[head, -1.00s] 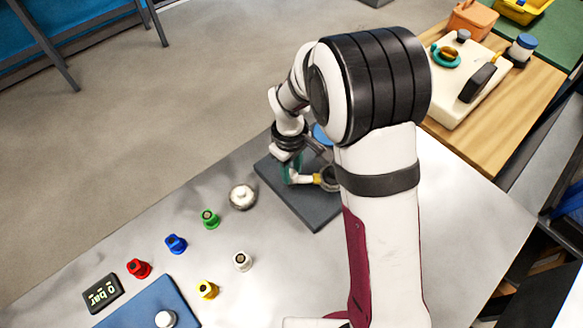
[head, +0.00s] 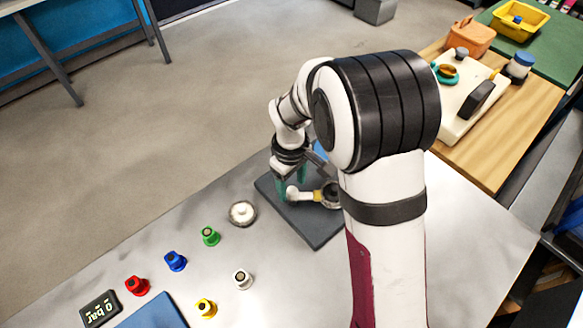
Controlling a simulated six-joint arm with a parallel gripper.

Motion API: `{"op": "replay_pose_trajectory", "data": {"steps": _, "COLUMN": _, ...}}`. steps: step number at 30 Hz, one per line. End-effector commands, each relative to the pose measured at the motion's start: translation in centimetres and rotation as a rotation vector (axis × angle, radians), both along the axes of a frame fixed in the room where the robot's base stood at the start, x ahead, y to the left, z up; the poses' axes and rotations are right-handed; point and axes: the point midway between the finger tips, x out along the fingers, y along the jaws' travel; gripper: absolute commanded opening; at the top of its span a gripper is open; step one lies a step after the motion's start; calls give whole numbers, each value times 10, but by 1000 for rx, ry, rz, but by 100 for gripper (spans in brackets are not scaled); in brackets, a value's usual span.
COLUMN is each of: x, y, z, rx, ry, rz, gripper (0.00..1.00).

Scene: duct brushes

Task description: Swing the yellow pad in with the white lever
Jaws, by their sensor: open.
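A dark grey plate (head: 316,234) lies on the metal table, partly hidden by my arm. On it a short white lever (head: 302,194) with a rounded white end points left, and a yellow pad (head: 318,196) sits at its right end beside a dark round part. A bit of blue (head: 321,150) shows behind my wrist. My gripper (head: 292,191) points down at the lever's white end with its greenish fingers apart. One finger is beside the lever's end; I cannot tell whether they touch.
On the table to the left stand a silver dome button (head: 242,213) and several coloured knobs, including green (head: 210,236), blue (head: 175,260) and white (head: 242,278).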

Motion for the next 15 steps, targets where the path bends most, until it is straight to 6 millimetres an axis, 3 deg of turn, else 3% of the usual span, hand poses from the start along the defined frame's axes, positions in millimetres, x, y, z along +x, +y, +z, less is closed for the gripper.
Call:
{"op": "replay_pose_trajectory", "data": {"steps": 9, "x": -1, "y": 2, "z": 98, "rx": 4, "ry": -8, "rz": 0, "gripper": 64}}
{"op": "replay_pose_trajectory", "data": {"steps": 15, "x": -2, "y": 2, "z": 137, "rx": 1, "ry": -3, "rz": 1, "gripper": 64}}
